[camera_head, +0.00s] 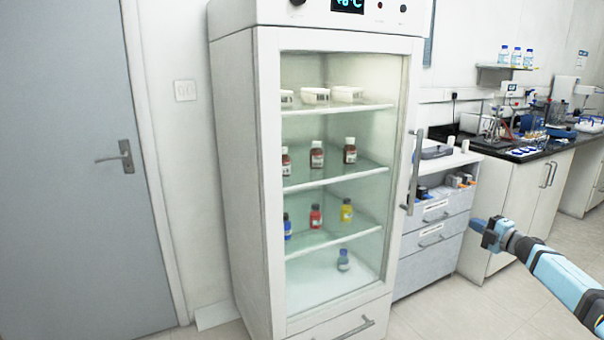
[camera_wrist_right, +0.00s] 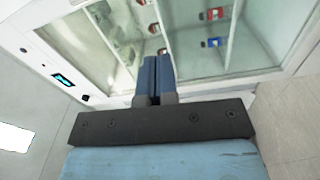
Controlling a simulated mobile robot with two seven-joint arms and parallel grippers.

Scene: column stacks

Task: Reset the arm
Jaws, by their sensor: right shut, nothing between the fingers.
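My right arm comes in from the right edge of the head view. The fridge (camera_wrist_right: 75,40) lies beyond the fingertips there, and no contact shows. My left gripper is in neither view.
The white glass-door fridge (camera_head: 238,170) is closed, with bottles and white containers on its shelves. Its vertical handle (camera_head: 414,172) stands out on the right. A drawer unit (camera_head: 432,235) and lab bench (camera_head: 505,200) stand further right. A grey door (camera_head: 65,170) is at left.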

